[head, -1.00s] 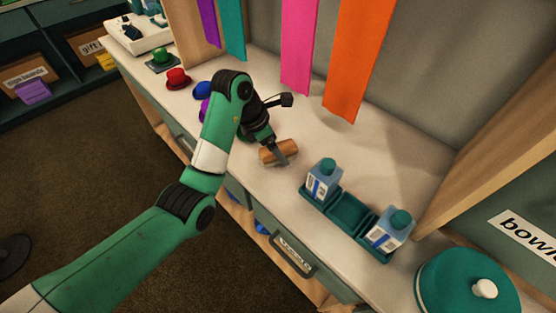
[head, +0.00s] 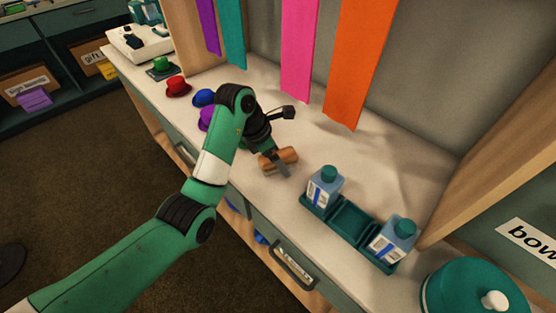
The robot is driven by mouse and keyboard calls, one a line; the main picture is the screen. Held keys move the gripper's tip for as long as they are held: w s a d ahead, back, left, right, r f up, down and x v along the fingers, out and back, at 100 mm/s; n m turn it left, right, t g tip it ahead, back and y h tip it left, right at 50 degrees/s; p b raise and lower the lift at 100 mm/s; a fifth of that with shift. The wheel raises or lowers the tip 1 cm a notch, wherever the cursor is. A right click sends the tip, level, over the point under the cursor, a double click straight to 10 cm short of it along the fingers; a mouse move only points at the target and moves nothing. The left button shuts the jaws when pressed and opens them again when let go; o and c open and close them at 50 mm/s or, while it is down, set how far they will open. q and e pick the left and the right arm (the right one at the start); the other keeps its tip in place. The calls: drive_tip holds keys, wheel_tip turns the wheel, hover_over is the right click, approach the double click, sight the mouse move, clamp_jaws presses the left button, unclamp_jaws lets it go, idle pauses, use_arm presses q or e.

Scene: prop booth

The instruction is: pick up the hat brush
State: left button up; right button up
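The hat brush looks like a brown wooden block with a rounded top (head: 290,155). It lies near the front edge of the counter in the middle of the head view. My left gripper (head: 280,165) reaches down over it from above. One dark finger crosses the near side of the brush; the other finger is hidden. I cannot tell whether the fingers press on the brush. The brush appears to rest on the counter. My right gripper is not in view.
A teal tray (head: 350,221) with two teal-capped bottles (head: 325,187) stands right of the brush. Small hats, including a red one (head: 177,87), stand to the left. Ribbons, including an orange one (head: 358,65), hang behind. A teal round lid (head: 470,288) is at the lower right.

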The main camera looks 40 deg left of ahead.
sight(283, 154)
use_arm(q)
drive_tip(key=c, duration=1.5)
drive_tip(key=shift+r, duration=0.1)
wheel_tip(283, 154, up, 5)
drive_tip(key=p, duration=0.4)
drive_tip(key=shift+s, duration=0.15)
drive_tip(key=s+a+r+p, duration=0.1)
drive_tip(key=s+r+p, duration=0.7)
drive_tip(key=s+p, duration=1)
drive_tip(key=w+r+p, duration=0.1)
drive_tip(key=r+p, duration=0.8)
drive_tip(key=p, duration=0.2)
drive_tip(key=w+r+p, duration=0.2)
drive_tip(key=r+p, duration=0.8)
drive_tip(key=p, duration=0.1)
drive_tip(key=w+r+p, duration=0.1)
drive_tip(key=r+p, duration=0.9)
drive_tip(key=p, duration=0.1)
drive_tip(key=shift+w, duration=0.15)
